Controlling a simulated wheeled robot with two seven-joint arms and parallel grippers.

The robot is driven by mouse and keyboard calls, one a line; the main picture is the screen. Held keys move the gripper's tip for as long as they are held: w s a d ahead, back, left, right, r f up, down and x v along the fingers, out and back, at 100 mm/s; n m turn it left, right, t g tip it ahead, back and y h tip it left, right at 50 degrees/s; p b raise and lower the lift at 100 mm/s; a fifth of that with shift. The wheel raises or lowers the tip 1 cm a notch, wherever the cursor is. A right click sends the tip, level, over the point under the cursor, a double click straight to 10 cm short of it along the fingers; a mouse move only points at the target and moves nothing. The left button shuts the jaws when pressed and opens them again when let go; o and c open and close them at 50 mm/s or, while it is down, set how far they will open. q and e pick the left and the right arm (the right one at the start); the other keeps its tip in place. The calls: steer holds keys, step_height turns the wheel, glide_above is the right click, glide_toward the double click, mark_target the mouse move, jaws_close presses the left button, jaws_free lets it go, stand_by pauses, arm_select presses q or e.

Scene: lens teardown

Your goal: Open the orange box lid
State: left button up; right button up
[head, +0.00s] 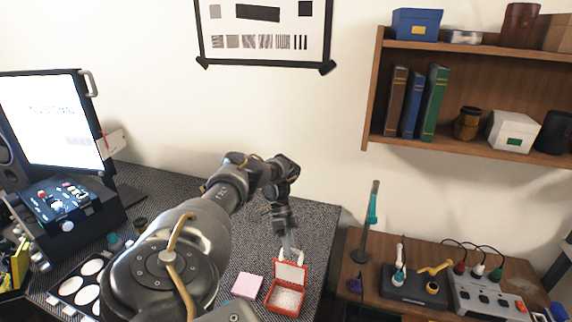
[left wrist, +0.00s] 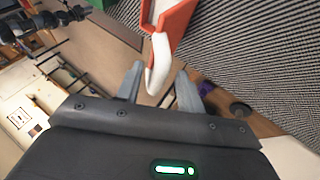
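The small orange-red box (head: 285,299) stands near the right end of the dark patterned desk, with a white interior showing. Its lid (head: 291,273) is raised at the back edge, with white curved tabs at its top. My left gripper (head: 289,241) is just above and behind the lid. In the left wrist view, the fingers of my left gripper (left wrist: 160,88) are apart, and a white curved tab (left wrist: 159,62) of the orange box (left wrist: 175,22) reaches between them. I cannot tell whether it touches a finger. My right gripper is not in view.
A pink pad (head: 247,285) lies left of the box. A wooden side table (head: 375,265) with a soldering station (head: 414,287) stands right, beyond a gap.

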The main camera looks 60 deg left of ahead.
arm_select(q)
steer(key=p+v, duration=0.4)
steer(key=v, duration=0.6)
steer(key=shift+a+p, duration=0.35)
steer(key=shift+p, duration=0.05)
stand_by(0.8)
